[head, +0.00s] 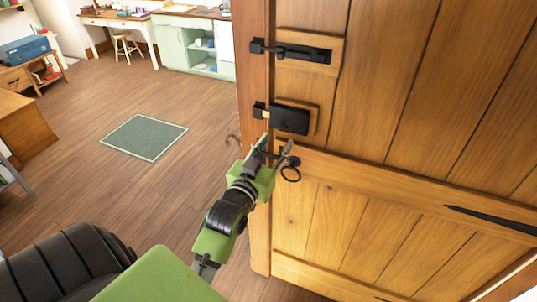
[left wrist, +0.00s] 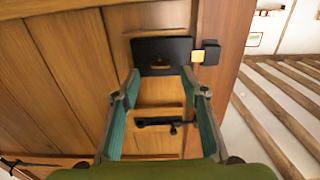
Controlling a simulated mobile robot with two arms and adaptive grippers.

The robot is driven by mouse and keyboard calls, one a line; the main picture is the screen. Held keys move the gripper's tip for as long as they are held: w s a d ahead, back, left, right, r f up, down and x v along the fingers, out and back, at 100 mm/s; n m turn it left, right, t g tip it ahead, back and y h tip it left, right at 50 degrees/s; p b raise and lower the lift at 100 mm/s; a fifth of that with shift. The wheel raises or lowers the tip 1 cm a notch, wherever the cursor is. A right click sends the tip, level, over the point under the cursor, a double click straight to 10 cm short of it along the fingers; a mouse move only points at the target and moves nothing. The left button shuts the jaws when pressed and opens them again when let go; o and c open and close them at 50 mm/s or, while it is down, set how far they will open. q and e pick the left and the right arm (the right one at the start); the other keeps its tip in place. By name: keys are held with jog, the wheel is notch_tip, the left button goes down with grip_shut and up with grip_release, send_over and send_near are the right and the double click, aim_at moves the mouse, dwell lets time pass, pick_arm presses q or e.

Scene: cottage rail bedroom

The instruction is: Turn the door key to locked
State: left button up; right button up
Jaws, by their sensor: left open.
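A black lock box (head: 289,120) sits on a wooden block near the left edge of the wooden door (head: 385,85). In the left wrist view, the lock box (left wrist: 150,48) has a small brownish detail on its face, too small to tell if it is the key. A brass bolt (left wrist: 198,55) shows between the lock box and the black keeper (left wrist: 211,53). My left gripper (head: 274,147) is open, just below the lock box in the head view. In the wrist view its fingers (left wrist: 160,82) stand apart, with nothing visible between the tips. My right gripper is not in view.
A black slide bolt (head: 303,53) is above the lock box, and a black ring handle (head: 290,173) hangs just below my gripper. A black strap hinge (head: 490,222) crosses the lower right. Open floor with a green rug (head: 144,137) lies left of the door.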

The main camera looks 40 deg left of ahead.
pick_arm(q)
jog(key=shift+v, duration=2.45)
jog(key=shift+f, duration=0.1)
jog(key=s+d+f+m+g+h+b, duration=0.1)
jog(key=d+f+g+h+b, duration=0.15)
jog(key=f, duration=1.55)
jog(key=d+f+m+g+h+b, duration=0.1)
jog(key=d+f+g+b, duration=0.25)
jog(key=f, duration=1.35)
jog(key=s+d+f+g+b, duration=0.15)
jog(key=s+f, duration=0.25)
jog(key=f, duration=0.4)
jog(key=s+d+f+m+g+b, duration=0.1)
jog(key=s+d+f, duration=0.1)
jog(key=s+f, duration=0.35)
jog(key=s+d+f+g+b, duration=0.1)
jog(key=s+d+f, duration=0.1)
jog(key=f, duration=0.7)
jog(key=s+f+m+g+b, duration=0.1)
jog(key=s+f+g+b, duration=0.1)
jog(key=s+f, duration=0.8)
jog(key=s+f+m+g+b, duration=0.1)
jog(key=s+f+g+b, duration=0.2)
jog(key=s+f, duration=0.7)
jog(key=s+g+h, duration=0.1)
jog(key=s+g, duration=0.1)
jog(key=s, duration=0.7)
jog(key=shift+f, duration=0.4)
